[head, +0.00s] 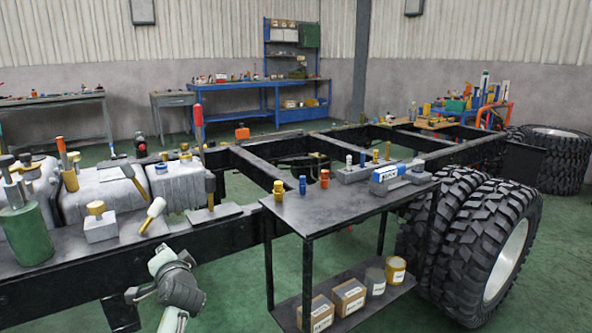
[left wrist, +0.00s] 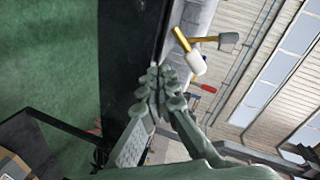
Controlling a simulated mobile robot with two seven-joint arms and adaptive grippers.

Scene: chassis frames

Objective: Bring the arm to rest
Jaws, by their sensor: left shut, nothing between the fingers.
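My right gripper is in neither view.
A dark side table (head: 330,210) stands to the right with small bottles on top and boxes (head: 348,297) on its lower shelf. Large tyres (head: 455,235) are beyond it. Tools and grey tanks (head: 180,184) crowd the chassis. Green floor (head: 235,300) is clear between gripper and table.

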